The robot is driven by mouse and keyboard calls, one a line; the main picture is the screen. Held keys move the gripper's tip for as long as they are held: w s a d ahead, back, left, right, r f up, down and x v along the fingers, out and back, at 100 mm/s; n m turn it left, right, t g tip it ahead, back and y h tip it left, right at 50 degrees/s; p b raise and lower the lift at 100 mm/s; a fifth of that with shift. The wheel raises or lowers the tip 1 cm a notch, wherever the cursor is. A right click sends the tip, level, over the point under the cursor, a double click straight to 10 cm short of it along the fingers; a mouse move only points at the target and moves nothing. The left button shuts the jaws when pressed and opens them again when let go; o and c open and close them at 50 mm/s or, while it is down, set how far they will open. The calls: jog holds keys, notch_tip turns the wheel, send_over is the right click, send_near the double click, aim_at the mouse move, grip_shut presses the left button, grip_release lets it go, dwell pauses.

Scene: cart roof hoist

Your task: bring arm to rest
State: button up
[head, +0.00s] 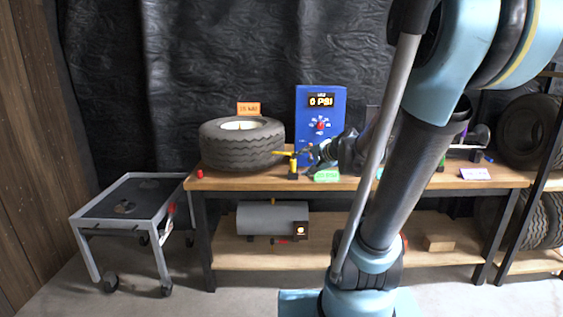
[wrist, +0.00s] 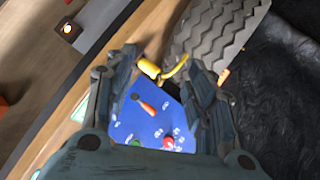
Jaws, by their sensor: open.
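My gripper (head: 318,153) is over the workbench (head: 250,181), in front of the blue gauge box (head: 334,98), which reads 0 PSI. In the wrist view my gripper (wrist: 162,68) has its two fingers spread apart, with nothing held between them. A yellow tool or nozzle on a small dark stand (head: 293,166) is just left of the fingertips in the head view. The yellow part (wrist: 150,68) shows between the fingers in the wrist view; whether they touch it I cannot tell. My arm reaches across the right half of the head view and hides part of the bench.
A tire (head: 240,146) lies flat on the bench left of my gripper. A grey cart (head: 95,213) stands at the left. A grey tank (head: 272,219) sits on the lower shelf. More tires (head: 530,130) are racked at the right. Floor shows between cart and bench.

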jog(key=s+d+f+n+g+h, duration=0.2)
jog(key=s+d+f+n, duration=0.1)
jog(key=s, duration=0.5)
jog(key=s+d+f+n+g+h, duration=0.2)
jog(key=s+d+f+n+g, duration=0.1)
jog(key=s, duration=0.6)
jog(key=s+d+f+n+g+h, duration=0.2)
jog(key=s+d+f+n, duration=0.1)
jog(key=s+f, duration=0.3)
jog(key=shift+s+d+g+h, duration=0.35)
jog(key=shift+s+d, duration=0.3)
jog(key=shift+s, duration=0.5)
jog(key=shift+f, duration=0.1)
jog(key=shift+w+f, duration=0.2)
jog(key=shift+w, duration=0.3)
